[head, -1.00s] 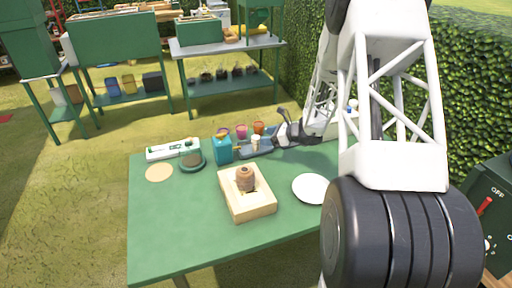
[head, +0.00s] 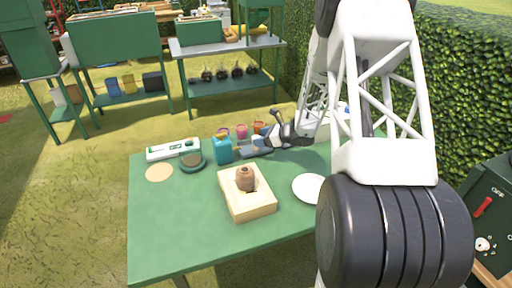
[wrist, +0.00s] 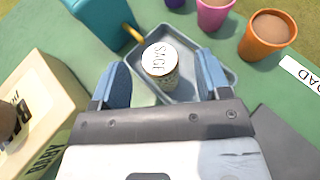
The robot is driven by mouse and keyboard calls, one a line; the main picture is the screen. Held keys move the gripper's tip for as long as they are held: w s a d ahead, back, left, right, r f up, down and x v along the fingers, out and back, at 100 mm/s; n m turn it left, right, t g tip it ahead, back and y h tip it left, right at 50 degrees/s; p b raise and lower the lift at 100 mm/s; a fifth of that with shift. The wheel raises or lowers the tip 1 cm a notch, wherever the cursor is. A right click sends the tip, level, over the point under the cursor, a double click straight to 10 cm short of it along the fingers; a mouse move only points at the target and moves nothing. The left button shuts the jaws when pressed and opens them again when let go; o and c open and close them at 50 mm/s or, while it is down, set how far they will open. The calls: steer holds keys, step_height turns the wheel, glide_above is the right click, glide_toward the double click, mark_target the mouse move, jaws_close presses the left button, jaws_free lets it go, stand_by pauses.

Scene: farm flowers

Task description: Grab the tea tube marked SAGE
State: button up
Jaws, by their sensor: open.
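The tea tube marked SAGE (wrist: 160,64) stands in a grey-blue tray (wrist: 186,97) in the wrist view, with its white lettered lid facing up. My gripper (wrist: 162,78) is open, with one blue finger on each side of the tube. I cannot tell whether either finger touches it. In the head view my gripper (head: 270,138) is over the tray (head: 252,152) at the back of the green table, and it hides the tube there.
A teal container (head: 222,148) stands just left of the tray. A pink cup (wrist: 213,14) and an orange cup (wrist: 268,36) stand behind it. The table's front left is clear.

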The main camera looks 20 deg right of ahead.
steer(key=shift+x, duration=2.4)
steer(key=shift+f, duration=0.1)
steer(key=shift+c, duration=0.5)
steer(key=c, duration=0.9)
